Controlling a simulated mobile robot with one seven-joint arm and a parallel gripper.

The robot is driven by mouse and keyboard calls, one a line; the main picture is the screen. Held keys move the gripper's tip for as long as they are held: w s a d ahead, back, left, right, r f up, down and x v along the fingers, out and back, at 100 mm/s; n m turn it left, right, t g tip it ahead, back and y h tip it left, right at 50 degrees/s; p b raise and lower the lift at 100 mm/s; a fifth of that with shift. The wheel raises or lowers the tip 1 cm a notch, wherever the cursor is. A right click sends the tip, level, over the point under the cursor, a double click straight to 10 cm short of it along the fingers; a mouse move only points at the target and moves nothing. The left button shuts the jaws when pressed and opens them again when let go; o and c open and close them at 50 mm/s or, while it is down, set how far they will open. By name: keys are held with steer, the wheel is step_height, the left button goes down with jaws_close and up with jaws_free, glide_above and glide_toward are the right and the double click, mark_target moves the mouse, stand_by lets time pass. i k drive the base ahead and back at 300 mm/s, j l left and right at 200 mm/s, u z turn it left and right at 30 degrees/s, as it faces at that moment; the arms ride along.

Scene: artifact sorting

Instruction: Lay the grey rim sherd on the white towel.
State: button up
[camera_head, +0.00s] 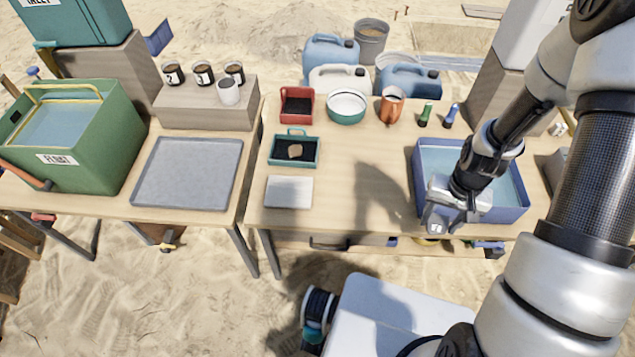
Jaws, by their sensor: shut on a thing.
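The white towel (289,192) lies flat and empty near the front left of the right-hand table. My gripper (438,226) is at the front left of the blue basin (420,168), to the right of the towel and well apart from it. It points down and is shut on a small piece that the fingers mostly hide; its shape and colour are unclear. No grey rim sherd shows elsewhere. A brown sherd (295,151) lies in the dark-filled green tray (276,160) behind the towel.
A red tray (297,91), a white-and-green bowl (346,105), an orange jug (391,104) and two small brushes or bottles (425,115) stand along the back. The table between towel and basin is clear.

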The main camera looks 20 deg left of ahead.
mark_target(288, 190)
steer(key=j, duration=0.7)
steer(key=k+j, duration=0.1)
steer(key=j, duration=0.65)
